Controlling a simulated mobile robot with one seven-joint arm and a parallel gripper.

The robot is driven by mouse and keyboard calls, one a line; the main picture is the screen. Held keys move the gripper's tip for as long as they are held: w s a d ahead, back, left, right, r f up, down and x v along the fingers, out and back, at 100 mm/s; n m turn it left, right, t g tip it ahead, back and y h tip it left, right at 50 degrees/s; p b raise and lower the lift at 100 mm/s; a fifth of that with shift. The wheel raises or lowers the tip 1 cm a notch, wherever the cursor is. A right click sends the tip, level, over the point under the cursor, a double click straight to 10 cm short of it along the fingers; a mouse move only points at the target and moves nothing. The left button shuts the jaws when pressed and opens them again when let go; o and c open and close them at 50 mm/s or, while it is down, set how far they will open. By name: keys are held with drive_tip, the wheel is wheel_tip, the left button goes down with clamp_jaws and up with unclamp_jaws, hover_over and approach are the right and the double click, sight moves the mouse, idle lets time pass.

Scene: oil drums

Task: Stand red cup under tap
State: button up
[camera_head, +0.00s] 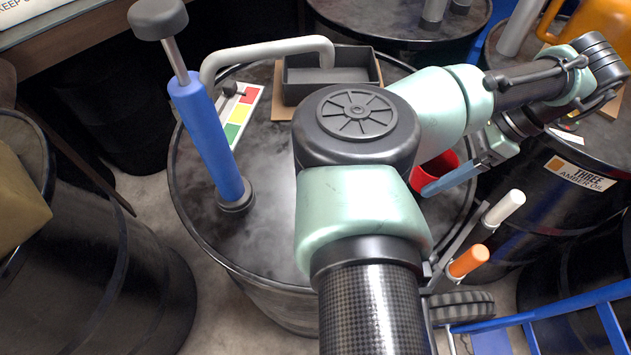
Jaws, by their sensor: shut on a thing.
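The red cup (437,169) shows at the right side of the middle drum top, partly hidden behind my arm. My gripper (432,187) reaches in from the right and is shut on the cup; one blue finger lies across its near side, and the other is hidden. I cannot tell whether the cup touches the drum top. A grey bent pipe (265,48), which looks like the tap, runs from the blue hand pump (208,135) and turns down over a black open tray (303,92) at the drum's back. The cup is apart from it, to the right and nearer.
The middle drum top (262,215) has clear room at front left. A colored chart (240,115) lies by the pump. Other drums stand left, behind and right. A labelled drum (580,172) and a blue frame (560,318) with white and orange handles are at right.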

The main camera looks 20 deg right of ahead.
drive_tip(key=shift+s+d+f+m+b, duration=0.2)
drive_tip(key=shift+d+f+m+b, duration=0.15)
drive_tip(key=shift+f+b, duration=0.25)
drive_tip(key=w+a, duration=0.2)
drive_tip(key=a, duration=0.2)
drive_tip(key=w+a, duration=0.2)
drive_tip(key=a, duration=0.2)
drive_tip(key=w+a, duration=0.2)
drive_tip(key=a, duration=0.1)
drive_tip(key=shift+w+a+p, duration=0.1)
drive_tip(key=shift+a+p, duration=0.2)
drive_tip(key=shift+a, duration=0.1)
drive_tip(key=a, duration=0.1)
drive_tip(key=w+a, duration=0.2)
drive_tip(key=a, duration=0.1)
drive_tip(key=shift+w+a+f, duration=0.1)
drive_tip(key=shift+f, duration=0.75)
drive_tip(key=shift+f, duration=0.15)
drive_tip(key=o, duration=1.2)
